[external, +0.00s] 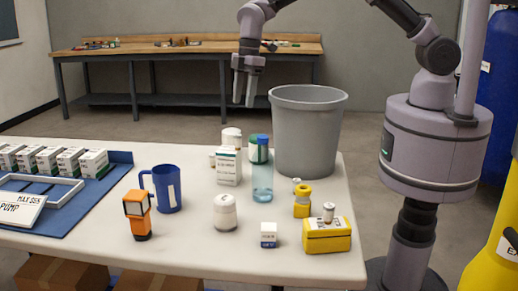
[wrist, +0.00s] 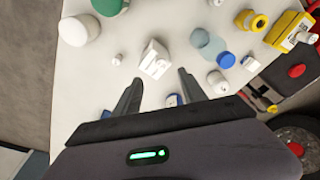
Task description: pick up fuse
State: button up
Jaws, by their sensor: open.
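No label that I can read clearly names the fuse. A small white cylinder with grey ends (external: 328,211), which may be it, stands on the yellow box (external: 327,238) at the table's front right. In the wrist view the yellow box (wrist: 284,32) is at the upper right. My gripper (external: 246,88) is open and empty, high above the back of the table, left of and well away from the cylinder. In the wrist view a white carton (wrist: 155,60) lies below and beyond my open fingers (wrist: 158,88), not touched.
A grey bin (external: 308,130) stands at the back right. A blue bottle (external: 262,183), a white jar (external: 225,212), a small white-and-blue box (external: 268,236) and a yellow ring-shaped part (external: 302,203) stand near the yellow box. A blue mug (external: 167,188) and orange device (external: 138,214) are further left.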

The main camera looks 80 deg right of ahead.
jog(key=b, duration=0.2)
send_near(237, 150)
jog(key=d+f, duration=0.1)
jog(key=f, duration=0.2)
jog(key=f+b, duration=0.1)
jog(key=f, duration=0.1)
jog(key=w+f+b, duration=0.1)
jog(key=f, duration=0.1)
jog(key=shift+w+a, duration=0.1)
jog(key=shift+a, duration=0.3)
jog(key=shift+r, duration=0.2)
jog(key=shift+c, duration=0.7)
grip_shut()
